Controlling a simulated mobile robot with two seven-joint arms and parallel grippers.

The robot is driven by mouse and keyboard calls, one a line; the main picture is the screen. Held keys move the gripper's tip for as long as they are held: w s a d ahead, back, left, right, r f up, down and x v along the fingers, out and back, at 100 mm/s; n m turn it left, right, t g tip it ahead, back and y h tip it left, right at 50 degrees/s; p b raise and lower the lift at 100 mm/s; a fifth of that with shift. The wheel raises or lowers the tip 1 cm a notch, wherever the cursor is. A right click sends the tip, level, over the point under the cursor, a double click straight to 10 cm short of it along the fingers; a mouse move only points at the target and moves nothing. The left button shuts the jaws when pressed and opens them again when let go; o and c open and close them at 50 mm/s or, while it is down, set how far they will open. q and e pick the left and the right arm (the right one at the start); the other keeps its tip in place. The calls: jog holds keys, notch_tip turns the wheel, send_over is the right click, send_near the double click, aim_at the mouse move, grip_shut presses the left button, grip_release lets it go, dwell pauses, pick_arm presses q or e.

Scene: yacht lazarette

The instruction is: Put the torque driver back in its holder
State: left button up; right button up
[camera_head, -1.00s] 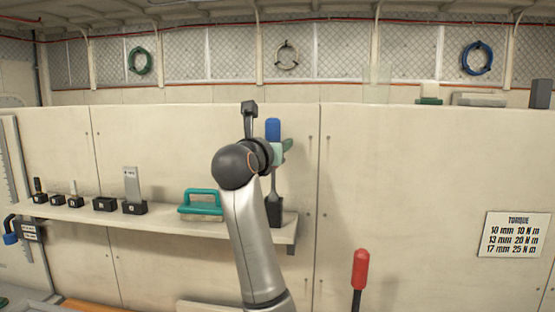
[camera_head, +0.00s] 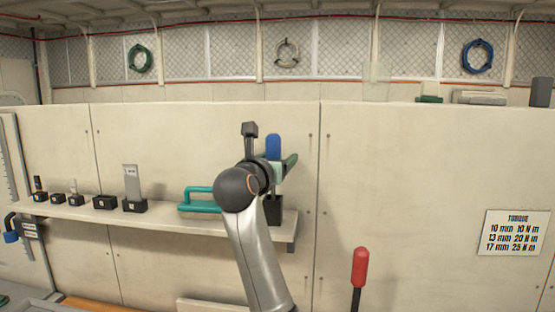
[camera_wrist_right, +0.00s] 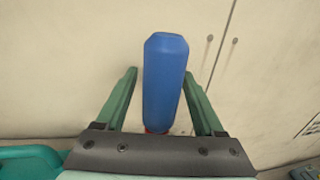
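The torque driver's blue handle (camera_head: 274,147) stands upright over a black holder block (camera_head: 275,211) at the right end of the wall shelf. Its lower part is at the block, partly hidden by my right arm; I cannot tell how deep it sits. My right gripper (camera_head: 284,168) is at the handle. In the right wrist view, the blue handle (camera_wrist_right: 165,80) stands between the two green fingers (camera_wrist_right: 160,85). The fingers are spread, with a clear gap on the left side and little on the right. My left gripper is not in view.
The shelf (camera_head: 170,219) also holds a teal-handled object (camera_head: 200,207) and several black blocks (camera_head: 104,203) to the left. A red-handled tool (camera_head: 360,267) stands in front at right. A torque sign (camera_head: 514,233) is on the wall.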

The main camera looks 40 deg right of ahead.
jog(key=shift+r, duration=0.25)
jog(key=b+v, duration=0.3)
jog(key=v, duration=0.9)
jog(key=shift+f, duration=0.1)
